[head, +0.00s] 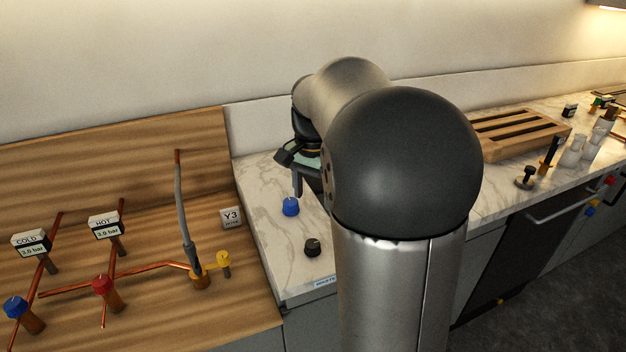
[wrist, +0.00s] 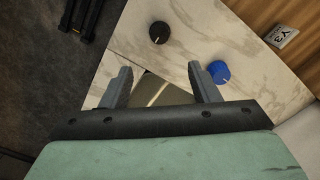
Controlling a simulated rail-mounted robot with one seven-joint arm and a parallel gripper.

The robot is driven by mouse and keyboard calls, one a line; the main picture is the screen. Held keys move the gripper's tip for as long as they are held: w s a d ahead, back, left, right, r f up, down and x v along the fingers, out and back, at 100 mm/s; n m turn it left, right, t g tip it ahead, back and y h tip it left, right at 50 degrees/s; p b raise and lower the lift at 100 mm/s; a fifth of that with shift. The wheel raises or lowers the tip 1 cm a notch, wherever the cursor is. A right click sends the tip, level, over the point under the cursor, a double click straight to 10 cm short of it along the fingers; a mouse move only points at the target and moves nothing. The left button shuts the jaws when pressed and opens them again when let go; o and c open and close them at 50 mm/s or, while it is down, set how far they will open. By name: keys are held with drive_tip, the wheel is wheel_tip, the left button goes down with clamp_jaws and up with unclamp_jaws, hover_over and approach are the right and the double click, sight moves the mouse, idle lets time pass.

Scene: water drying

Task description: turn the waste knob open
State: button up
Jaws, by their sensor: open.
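A black knob (head: 312,247) stands on the marble counter near its front edge, beside a small label (head: 325,281) whose text is too small to read surely. A blue knob (head: 291,206) stands farther back. Which of them is the waste knob is not certain. My gripper (wrist: 156,80) is open and empty. In the wrist view, the black knob (wrist: 159,32) lies beyond the gap between my fingers, and the blue knob (wrist: 218,71) is close beside the right finger; contact cannot be told. In the head view, my arm hides most of my gripper (head: 298,180).
A wooden board (head: 130,215) at left carries copper pipes, gauges, a blue knob (head: 15,307), a red knob (head: 102,285), a yellow knob (head: 223,258) and a Y3 tag (head: 231,217). A slatted wooden rack (head: 520,133) and bottles stand on the counter at right.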

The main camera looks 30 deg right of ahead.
drive_tip(key=shift+r, duration=1.65)
drive_tip(key=s+a+f+n, duration=0.6)
drive_tip(key=s+a, duration=0.1)
drive_tip(key=s, duration=0.3)
drive_tip(key=s+a+f+n, duration=0.5)
drive_tip(key=s+a+f, duration=0.1)
drive_tip(key=s, duration=0.4)
drive_tip(key=shift+a+f+n, duration=0.3)
drive_tip(key=shift+a+n, duration=0.1)
drive_tip(key=shift+a, duration=0.05)
